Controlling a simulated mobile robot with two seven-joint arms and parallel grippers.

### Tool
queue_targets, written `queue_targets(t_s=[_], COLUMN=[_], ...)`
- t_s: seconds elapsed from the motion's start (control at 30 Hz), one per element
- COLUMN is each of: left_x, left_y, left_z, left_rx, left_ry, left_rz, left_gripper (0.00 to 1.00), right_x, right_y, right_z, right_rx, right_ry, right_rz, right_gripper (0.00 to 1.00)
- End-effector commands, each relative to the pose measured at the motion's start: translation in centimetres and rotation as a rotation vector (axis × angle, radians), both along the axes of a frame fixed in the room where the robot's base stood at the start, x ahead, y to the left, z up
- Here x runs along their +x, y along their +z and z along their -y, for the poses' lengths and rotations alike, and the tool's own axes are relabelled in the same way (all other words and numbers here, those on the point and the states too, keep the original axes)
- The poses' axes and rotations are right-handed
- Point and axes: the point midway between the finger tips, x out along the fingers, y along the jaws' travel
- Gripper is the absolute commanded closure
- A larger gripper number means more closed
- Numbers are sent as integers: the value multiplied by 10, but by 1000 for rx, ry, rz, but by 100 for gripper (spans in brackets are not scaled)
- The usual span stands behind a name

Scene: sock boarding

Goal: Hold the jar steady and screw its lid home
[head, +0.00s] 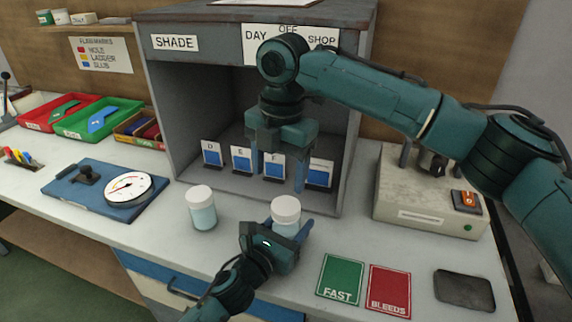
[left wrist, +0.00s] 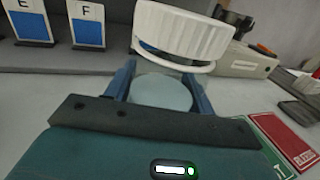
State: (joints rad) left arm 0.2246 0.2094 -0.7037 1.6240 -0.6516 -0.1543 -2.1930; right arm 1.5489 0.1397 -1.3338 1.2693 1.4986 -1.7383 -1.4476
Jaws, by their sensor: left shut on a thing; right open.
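A small clear jar with pale blue contents (head: 284,228) stands on the bench, with its white ribbed lid (head: 286,207) on top. My left gripper (head: 287,232) is shut around the jar's body from the front. In the left wrist view its fingers flank the jar (left wrist: 162,92), and the lid (left wrist: 183,30) sits above; a thin ring shows under it. I cannot tell how tight the lid is. My right gripper (head: 277,168) is open and empty, pointing down above and behind the jar, in front of the booth.
A second white-lidded jar (head: 202,208) stands just to the left. A round dial (head: 128,188) lies further left. The grey booth (head: 200,85) holds lettered blue cards. Green FAST (head: 341,277) and red BLEEDS (head: 389,290) cards lie at right, near a grey box (head: 425,205).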

Motion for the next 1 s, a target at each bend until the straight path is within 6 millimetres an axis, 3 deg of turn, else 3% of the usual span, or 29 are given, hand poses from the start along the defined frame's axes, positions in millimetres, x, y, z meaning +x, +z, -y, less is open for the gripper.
queue_targets(t_s=[0.2,0.4,0.83,1.0], left_x=[0,0,0,0], left_y=[-1,-1,-1,-1], left_z=[0,0,0,0], left_rx=[2,1,1,1], left_ry=[1,1,1,1], left_rz=[-1,0,0,0], left_gripper=[100,100,100,100], right_x=[0,-1,-1,-1], right_y=[5,6,6,-6], right_z=[8,12,13,13], right_rx=[-36,-51,-52,-54], right_ry=[411,611,653,652], right_rz=[14,14,13,12], right_gripper=[31,31,31,31])
